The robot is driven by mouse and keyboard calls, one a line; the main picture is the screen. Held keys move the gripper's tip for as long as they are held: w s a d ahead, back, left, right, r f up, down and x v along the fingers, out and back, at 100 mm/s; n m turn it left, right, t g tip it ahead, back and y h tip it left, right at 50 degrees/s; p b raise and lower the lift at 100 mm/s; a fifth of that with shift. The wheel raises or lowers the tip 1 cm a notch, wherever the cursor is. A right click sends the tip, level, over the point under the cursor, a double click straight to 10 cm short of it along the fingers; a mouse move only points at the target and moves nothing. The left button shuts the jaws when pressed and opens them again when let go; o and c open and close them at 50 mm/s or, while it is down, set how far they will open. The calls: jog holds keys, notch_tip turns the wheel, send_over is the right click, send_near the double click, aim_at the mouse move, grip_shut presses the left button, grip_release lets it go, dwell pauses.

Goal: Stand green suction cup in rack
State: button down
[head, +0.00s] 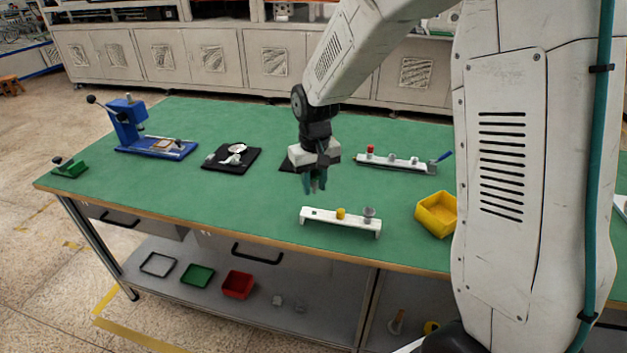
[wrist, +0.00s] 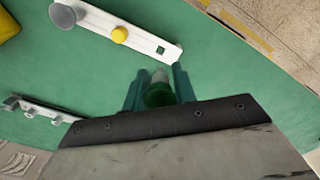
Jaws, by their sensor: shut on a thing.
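My gripper (wrist: 158,84) is shut on the green suction cup (wrist: 157,97), which shows between the teal fingers in the wrist view with a pale tip. In the head view my gripper (head: 314,184) hangs above the green table, and the cup is too small to make out there. The white rack (head: 325,217) stands near the front edge of the table, just in front of my gripper. It holds a yellow cup (head: 340,213) and a grey cup (head: 369,214). The rack (wrist: 141,37) also shows in the wrist view, apart from the held cup, with a dark opening near its bare end.
A yellow bin (head: 437,214) is right of the front rack. The table between is clear.

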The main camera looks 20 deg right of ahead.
jog(key=shift+f, duration=2.8)
jog(key=shift+f, duration=0.8)
jog(key=c, duration=1)
grip_release()
jog(key=shift+c, duration=0.2)
jog(key=shift+r, duration=0.1)
notch_tip(320, 180, up, 8)
jog(key=shift+f, duration=0.2)
